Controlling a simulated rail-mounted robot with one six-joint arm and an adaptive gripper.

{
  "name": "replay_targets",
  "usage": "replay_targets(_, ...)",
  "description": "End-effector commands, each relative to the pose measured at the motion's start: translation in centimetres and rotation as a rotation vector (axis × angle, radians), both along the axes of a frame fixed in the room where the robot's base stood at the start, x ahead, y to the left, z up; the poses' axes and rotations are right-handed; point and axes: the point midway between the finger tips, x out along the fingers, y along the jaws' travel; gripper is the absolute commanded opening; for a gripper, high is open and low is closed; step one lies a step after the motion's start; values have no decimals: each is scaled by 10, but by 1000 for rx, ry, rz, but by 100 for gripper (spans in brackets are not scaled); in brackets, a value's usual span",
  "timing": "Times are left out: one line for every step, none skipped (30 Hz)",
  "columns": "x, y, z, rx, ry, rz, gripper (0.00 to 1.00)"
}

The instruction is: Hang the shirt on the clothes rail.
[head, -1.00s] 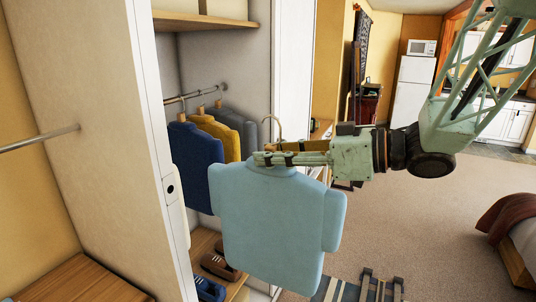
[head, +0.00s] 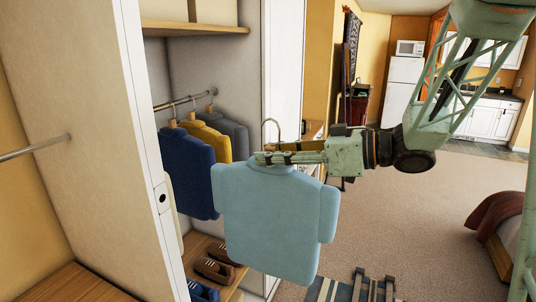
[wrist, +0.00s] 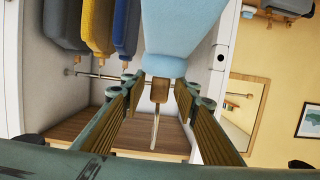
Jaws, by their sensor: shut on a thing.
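The light blue shirt (head: 275,222) hangs upright on a wooden hanger with a metal hook (head: 271,130), in front of the open wardrobe. My gripper (head: 262,158) is shut on the hanger at the shirt's collar. In the wrist view, the gripper fingers (wrist: 158,92) stand on either side of the hanger's wooden neck (wrist: 159,90), with the shirt (wrist: 182,28) above in the picture. The clothes rail (head: 182,101) is inside the wardrobe, behind and left of the shirt. It also shows in the wrist view (wrist: 96,76). The hook is apart from the rail.
A blue shirt (head: 186,172), a yellow one (head: 215,142) and a grey one (head: 236,134) hang on the rail. A white door edge (head: 150,150) stands at the left. A shelf (head: 195,27) is above the rail; shoes (head: 213,269) are below.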

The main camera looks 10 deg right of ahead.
Motion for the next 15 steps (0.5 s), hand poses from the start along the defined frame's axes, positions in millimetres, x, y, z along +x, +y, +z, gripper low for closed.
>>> replay_targets(3, -2, 1, 0, 1, 0, 14)
replay_targets(4, -3, 1, 0, 1, 0, 14)
replay_targets(6, -4, 1, 0, 1, 0, 14)
replay_targets(7, -4, 1, 0, 1, 0, 14)
replay_targets(9, -5, 1, 0, 1, 0, 14)
replay_targets(11, -6, 1, 0, 1, 0, 14)
replay_targets(12, -7, 1, 0, 1, -1, 14)
replay_targets(13, -8, 1, 1, 0, -1, 14)
replay_targets(15, -9, 1, 1, 0, -1, 14)
replay_targets(17, -10, 1, 1, 0, -1, 14)
replay_targets(18, -11, 1, 1, 0, -1, 14)
replay_targets(20, -12, 1, 1, 0, -1, 14)
replay_targets(22, -13, 1, 1, 0, -1, 14)
replay_targets(23, -13, 1, 1, 0, -1, 14)
replay_targets(25, -14, 1, 1, 0, -1, 14)
